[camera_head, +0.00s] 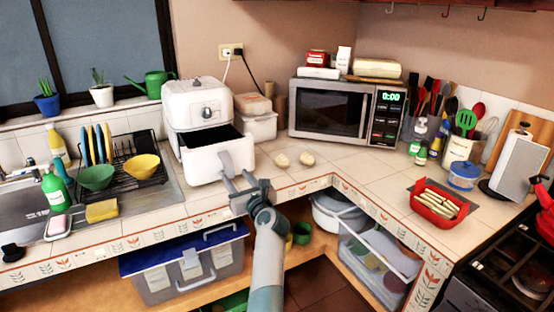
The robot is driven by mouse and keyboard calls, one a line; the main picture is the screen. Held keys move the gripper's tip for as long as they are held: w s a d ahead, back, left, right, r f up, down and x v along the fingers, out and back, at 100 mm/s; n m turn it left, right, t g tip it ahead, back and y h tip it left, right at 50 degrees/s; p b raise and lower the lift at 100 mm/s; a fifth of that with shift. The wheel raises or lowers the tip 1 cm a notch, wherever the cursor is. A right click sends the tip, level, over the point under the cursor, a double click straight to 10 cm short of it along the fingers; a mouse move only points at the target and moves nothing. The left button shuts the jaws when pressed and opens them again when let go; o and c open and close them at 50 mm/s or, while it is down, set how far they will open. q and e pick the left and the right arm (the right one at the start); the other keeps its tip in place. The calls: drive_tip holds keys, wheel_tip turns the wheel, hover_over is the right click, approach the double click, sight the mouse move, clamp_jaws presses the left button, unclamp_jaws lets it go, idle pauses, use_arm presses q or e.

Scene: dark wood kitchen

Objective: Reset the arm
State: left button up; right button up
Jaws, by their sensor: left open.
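My left gripper (240,182) is open and empty, in front of the white air fryer (197,104) and close to its pulled-out drawer (216,160). I cannot tell whether the fingers touch the drawer. My left arm rises from the bottom middle of the view, in front of the counter edge. The drawer is open and looks dark inside; its floor is hidden. My right gripper is not in view.
Two pale round items (294,160) lie on the counter right of the gripper. A microwave (345,110) stands behind them. A red tray (439,201) of pale strips is at the right. A dish rack (137,168) with bowls is left. The counter between microwave and tray is mostly clear.

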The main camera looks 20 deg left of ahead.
use_arm(q)
drive_tip(key=shift+f, duration=0.1)
drive_tip(key=s+d+f+m+t+h, duration=0.1)
drive_tip(key=s+d+f+m+h, duration=0.4)
drive_tip(key=f+m, duration=0.65)
drive_tip(key=s+d+f+m+t+h, duration=0.2)
drive_tip(key=s+d+f+m+h, duration=0.15)
drive_tip(key=d+f+m, duration=0.6)
drive_tip(key=s+d+f+m+t+h, duration=0.1)
drive_tip(key=s+d+f+m+h, duration=0.3)
drive_tip(key=f+m, duration=0.95)
drive_tip(key=s+d+f+m+g+h, duration=0.1)
drive_tip(key=s+d+f+m+g, duration=0.15)
drive_tip(key=s+f, duration=0.75)
drive_tip(key=s+d+f+m+g+h, duration=0.2)
drive_tip(key=s+f+m, duration=0.2)
drive_tip(key=s+f, duration=0.65)
drive_tip(key=s+f+m+g, duration=0.2)
drive_tip(key=s+f, duration=0.3)
drive_tip(key=s, duration=0.5)
drive_tip(key=s+f+m+g, duration=0.3)
drive_tip(key=s+f+m, duration=0.2)
drive_tip(key=s, duration=0.5)
drive_tip(key=shift+s+d+f+m, duration=0.15)
drive_tip(key=shift+s+f+m, duration=0.2)
drive_tip(key=shift+f, duration=0.2)
